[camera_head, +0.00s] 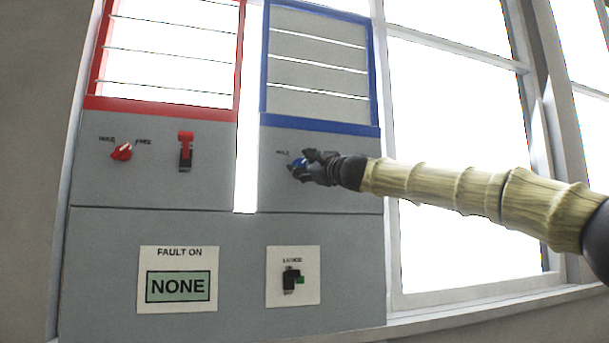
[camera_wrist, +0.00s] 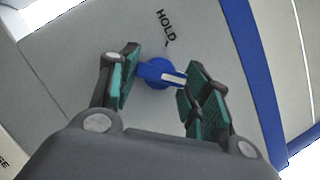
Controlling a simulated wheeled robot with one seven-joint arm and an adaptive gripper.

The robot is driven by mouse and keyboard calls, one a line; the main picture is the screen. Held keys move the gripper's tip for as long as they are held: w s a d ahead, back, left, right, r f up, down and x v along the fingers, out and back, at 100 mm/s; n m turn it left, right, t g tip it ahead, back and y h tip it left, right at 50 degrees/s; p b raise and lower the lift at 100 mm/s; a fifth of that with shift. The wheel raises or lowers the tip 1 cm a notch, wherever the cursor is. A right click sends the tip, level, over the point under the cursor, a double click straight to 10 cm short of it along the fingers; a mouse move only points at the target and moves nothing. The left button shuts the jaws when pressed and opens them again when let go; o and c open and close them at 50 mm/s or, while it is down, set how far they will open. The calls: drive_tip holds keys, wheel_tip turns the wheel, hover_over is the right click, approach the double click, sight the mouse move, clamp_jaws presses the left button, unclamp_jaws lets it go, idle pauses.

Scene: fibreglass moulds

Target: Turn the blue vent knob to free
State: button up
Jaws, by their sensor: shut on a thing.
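The blue vent knob (camera_head: 296,163) sits on the grey panel below the blue-framed vent. My gripper (camera_head: 305,167) is at the knob and partly covers it. In the wrist view, the round blue knob (camera_wrist: 153,72) lies between my two fingers (camera_wrist: 161,70), and the gripper is shut on it. The knob's white mark points right in that view, away from the HOLD label (camera_wrist: 166,25) and its tick above the knob. The FREE label of this knob is not visible. The blue vent (camera_head: 318,62) shows grey slats with thin bright gaps.
Left of it are a red vent (camera_head: 168,103) with bright gaps, a red knob (camera_head: 121,152) and a red-handled switch (camera_head: 185,150). A window (camera_head: 460,150) is at right.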

drive_tip(key=shift+m, duration=0.4)
drive_tip(key=o, duration=1)
drive_tip(key=shift+v, duration=6.05)
drive_tip(key=shift+f, duration=0.15)
